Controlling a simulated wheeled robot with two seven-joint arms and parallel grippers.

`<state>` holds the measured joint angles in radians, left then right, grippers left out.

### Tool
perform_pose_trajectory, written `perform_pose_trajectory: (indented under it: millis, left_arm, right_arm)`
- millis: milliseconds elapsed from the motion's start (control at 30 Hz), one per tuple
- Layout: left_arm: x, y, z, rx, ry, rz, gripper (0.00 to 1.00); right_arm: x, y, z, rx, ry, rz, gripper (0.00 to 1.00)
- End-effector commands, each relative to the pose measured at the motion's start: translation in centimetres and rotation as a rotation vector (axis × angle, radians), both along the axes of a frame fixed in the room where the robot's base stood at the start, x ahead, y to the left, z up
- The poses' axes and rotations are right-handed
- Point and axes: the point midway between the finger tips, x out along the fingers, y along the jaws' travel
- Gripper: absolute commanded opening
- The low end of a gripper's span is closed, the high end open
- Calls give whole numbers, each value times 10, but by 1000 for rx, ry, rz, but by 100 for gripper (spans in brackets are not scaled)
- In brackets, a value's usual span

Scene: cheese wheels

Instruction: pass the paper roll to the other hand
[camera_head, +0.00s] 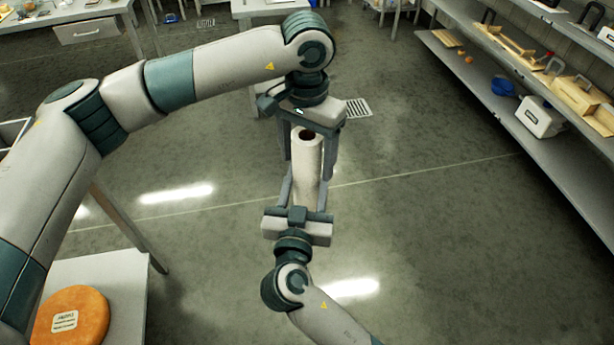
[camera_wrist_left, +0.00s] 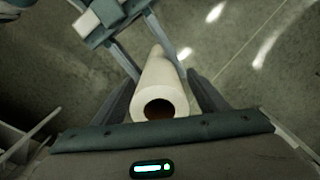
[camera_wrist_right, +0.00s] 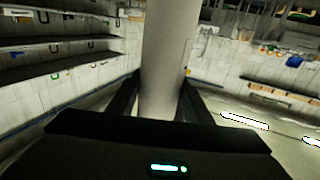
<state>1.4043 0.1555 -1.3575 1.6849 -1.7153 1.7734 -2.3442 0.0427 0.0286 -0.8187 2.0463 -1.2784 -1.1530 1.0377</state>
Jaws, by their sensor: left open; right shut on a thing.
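The white paper roll (camera_head: 306,165) stands upright in mid-air between my two grippers in the head view. My right gripper (camera_head: 303,188) comes from below and is shut on the roll's lower part. In the right wrist view the roll (camera_wrist_right: 165,60) rises between the right fingers (camera_wrist_right: 160,98). My left gripper (camera_head: 309,160) points down from above, open, with its fingers on either side of the roll's upper end. In the left wrist view the roll's open end (camera_wrist_left: 160,103) faces the camera between the spread left fingers (camera_wrist_left: 165,95), with gaps beside it.
An orange cheese wheel (camera_head: 72,318) lies on a pale table (camera_head: 125,285) at the lower left. Shelves (camera_head: 540,130) with boxes, wooden trays and a blue bowl (camera_head: 502,86) line the right. Another table (camera_head: 85,30) stands at the back left. The floor around the grippers is clear.

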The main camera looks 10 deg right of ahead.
Motion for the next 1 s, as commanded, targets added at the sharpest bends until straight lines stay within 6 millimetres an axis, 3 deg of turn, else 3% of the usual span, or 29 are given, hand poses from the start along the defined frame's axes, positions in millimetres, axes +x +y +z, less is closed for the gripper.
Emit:
perform_pose_trajectory:
  millis: [267,700,1000]
  left_arm:
    - [1,-1,26,-1,-3,-1,67]
    - [1,-1,99,-1,-3,0,67]
    - [1,0,118,0,0,0,67]
  right_arm:
    - [0,0,1,0,-2,0,10]
    - [0,0,1,0,-2,0,10]
    - [0,0,1,0,-2,0,10]
